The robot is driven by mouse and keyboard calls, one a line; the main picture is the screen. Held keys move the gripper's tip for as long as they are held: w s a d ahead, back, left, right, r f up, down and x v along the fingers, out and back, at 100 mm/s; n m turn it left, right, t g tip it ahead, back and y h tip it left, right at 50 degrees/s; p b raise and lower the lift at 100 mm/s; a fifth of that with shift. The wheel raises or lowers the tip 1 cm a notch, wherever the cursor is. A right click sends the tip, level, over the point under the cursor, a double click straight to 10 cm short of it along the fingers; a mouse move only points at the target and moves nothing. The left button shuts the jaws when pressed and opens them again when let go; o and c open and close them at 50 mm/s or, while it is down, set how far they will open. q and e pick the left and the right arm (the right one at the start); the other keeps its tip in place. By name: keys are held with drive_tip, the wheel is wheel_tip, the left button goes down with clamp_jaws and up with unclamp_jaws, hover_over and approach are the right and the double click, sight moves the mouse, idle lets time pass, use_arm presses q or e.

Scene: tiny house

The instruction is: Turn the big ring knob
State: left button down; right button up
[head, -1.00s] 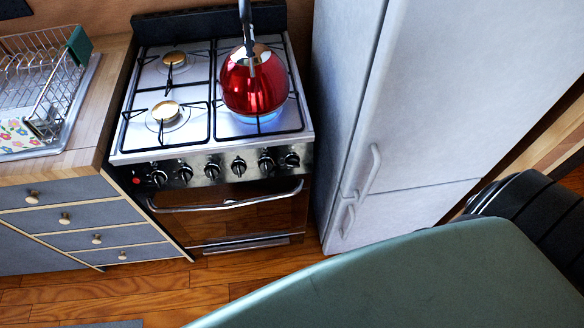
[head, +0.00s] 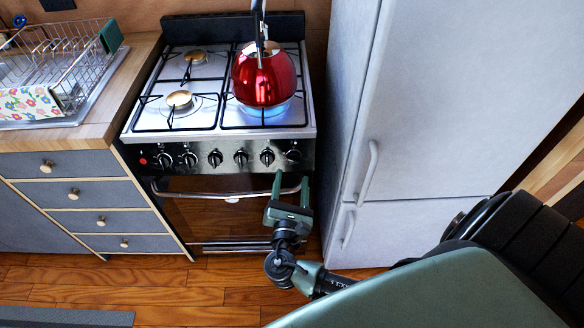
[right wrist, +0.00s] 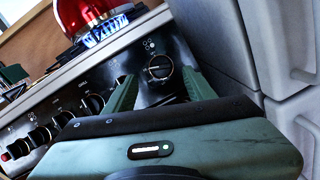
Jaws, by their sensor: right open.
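The stove front (head: 225,172) has a row of several dark round knobs; which one is the big ring knob is not labelled legibly. The rightmost knob (head: 293,155) shows in the right wrist view (right wrist: 159,68) framed between my right gripper's fingers. My right gripper (head: 291,178) is open, its fingers pointing up toward that knob from just below and in front. In the right wrist view the green fingers (right wrist: 159,78) stand on both sides of the knob's image; contact cannot be told. My left gripper is not in view.
A red kettle (head: 264,78) sits on the front right burner over a blue flame. The oven handle (head: 225,194) runs below the knobs, close to my right gripper. A fridge (head: 400,120) stands right of the stove; drawers and a dish rack (head: 70,65) are at left.

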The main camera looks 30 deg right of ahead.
sight(294, 163)
drive_tip(key=x, duration=0.5)
drive_tip(key=shift+w+d, duration=0.25)
drive_tip(key=shift+w, duration=0.05)
clamp_jaws()
